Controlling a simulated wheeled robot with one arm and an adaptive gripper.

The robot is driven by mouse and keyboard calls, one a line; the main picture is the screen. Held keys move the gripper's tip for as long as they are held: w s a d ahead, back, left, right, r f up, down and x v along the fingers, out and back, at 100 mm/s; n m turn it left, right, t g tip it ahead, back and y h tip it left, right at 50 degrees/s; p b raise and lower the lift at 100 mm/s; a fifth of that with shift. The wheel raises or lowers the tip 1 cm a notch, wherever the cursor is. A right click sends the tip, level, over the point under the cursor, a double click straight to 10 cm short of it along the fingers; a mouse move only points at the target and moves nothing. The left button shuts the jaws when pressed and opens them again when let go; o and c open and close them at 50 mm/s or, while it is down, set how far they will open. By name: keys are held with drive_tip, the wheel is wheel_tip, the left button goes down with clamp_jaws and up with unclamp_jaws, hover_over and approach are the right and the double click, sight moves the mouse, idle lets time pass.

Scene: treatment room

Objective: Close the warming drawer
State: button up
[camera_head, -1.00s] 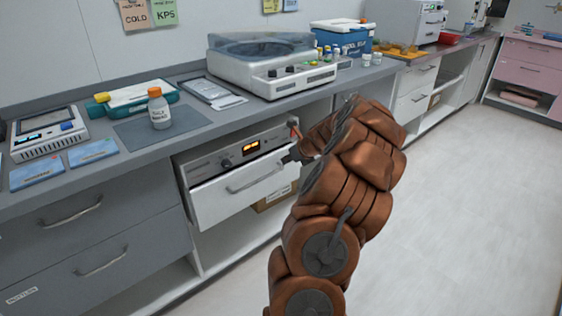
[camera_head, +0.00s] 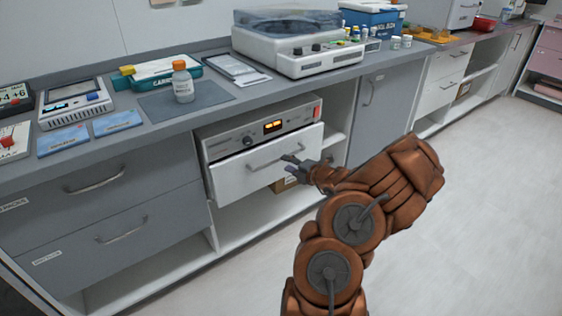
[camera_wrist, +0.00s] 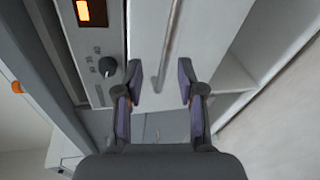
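The warming drawer (camera_head: 238,178) is a white front with a bar handle (camera_head: 270,156), under a grey control panel (camera_head: 240,138) with a lit orange display. Its front appears to stand out a little from the panel. My gripper (camera_head: 294,166) is in front of the drawer, near the right part of the handle. In the wrist view, my gripper (camera_wrist: 160,82) is open, its fingers apart with the handle (camera_wrist: 168,45) lying between and beyond the tips. Contact cannot be told. The drawer front (camera_wrist: 150,25) fills the middle of that view.
Grey drawers (camera_head: 95,185) lie to the left, a grey cabinet door (camera_head: 380,110) to the right. The floor (camera_head: 490,200) at right is clear.

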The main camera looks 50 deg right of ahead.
drive_tip(key=shift+w+d+f+m+h+b, duration=0.15)
drive_tip(key=shift+w+d+f+m+h, duration=0.25)
drive_tip(key=shift+w, duration=0.75)
drive_tip(key=shift+w+d+f+m+h+b, duration=0.1)
drive_tip(key=shift+w+d+f+m+h, duration=0.1)
drive_tip(key=shift+w+d+f+m, duration=0.7)
drive_tip(key=shift+w+d+f+m+h+b, duration=0.15)
drive_tip(key=shift+w+m+h, duration=0.15)
drive_tip(key=shift+w, duration=1.1)
drive_tip(key=shift+a, duration=0.1)
clamp_jaws()
